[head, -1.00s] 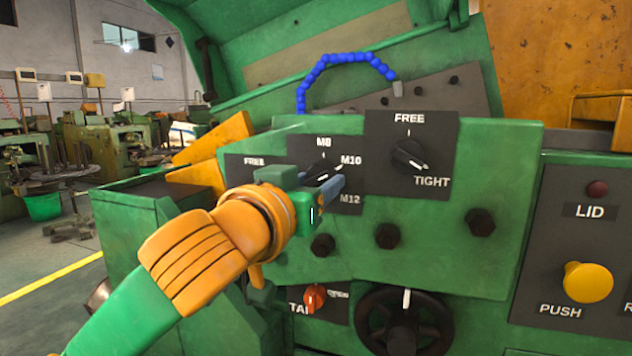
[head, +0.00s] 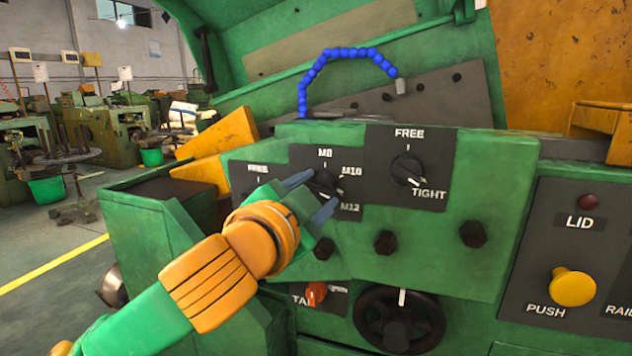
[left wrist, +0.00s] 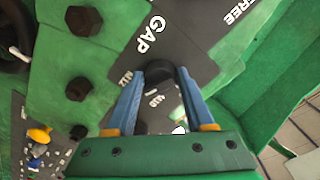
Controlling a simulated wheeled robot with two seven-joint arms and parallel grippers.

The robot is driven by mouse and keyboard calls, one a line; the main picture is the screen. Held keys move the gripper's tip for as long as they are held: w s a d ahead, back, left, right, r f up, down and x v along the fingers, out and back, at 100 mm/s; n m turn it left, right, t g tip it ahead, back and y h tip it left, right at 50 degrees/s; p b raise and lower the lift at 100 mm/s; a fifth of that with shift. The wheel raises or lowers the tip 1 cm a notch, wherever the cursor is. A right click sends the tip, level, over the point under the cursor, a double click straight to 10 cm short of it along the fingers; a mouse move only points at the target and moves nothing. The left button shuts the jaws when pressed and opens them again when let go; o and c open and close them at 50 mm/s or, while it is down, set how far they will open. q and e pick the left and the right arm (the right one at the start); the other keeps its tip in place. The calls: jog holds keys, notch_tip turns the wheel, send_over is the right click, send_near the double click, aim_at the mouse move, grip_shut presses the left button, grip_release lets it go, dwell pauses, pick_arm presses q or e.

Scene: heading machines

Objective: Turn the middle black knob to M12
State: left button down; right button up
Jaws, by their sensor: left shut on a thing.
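The middle black knob (head: 324,183) sits on a dark plate (head: 350,157) marked M8 at the top, M10 at the right and M12 at the lower right. My left gripper (head: 315,194) is shut on this knob, with one blue-grey finger at its upper left and the other at its lower right. In the left wrist view, the knob (left wrist: 160,88) lies between the two fingers of my left gripper (left wrist: 160,75). The fingers partly hide the knob, and I cannot read its pointer clearly. My right gripper is not in view.
A FREE/TIGHT knob (head: 407,169) is to the right. Dark bolts (head: 385,242), a red switch (head: 316,294) and a handwheel (head: 400,318) are below. A yellow push button (head: 573,287) is at the far right. A blue hose (head: 345,53) arches above the panel.

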pick_arm(q)
jog(key=shift+a+r+m+p, duration=0.1)
jog(key=shift+r+m+p, duration=0.1)
jog(key=shift+m+p, duration=0.55)
jog(key=shift+m, duration=0.25)
jog(key=shift+c, duration=1.6)
grip_release()
jog(key=shift+f, duration=0.1)
jog(key=shift+s+b, duration=0.2)
jog(key=shift+b, duration=0.1)
jog(key=b+v, duration=0.1)
jog(key=v, duration=0.5)
jog(key=shift+s, duration=0.3)
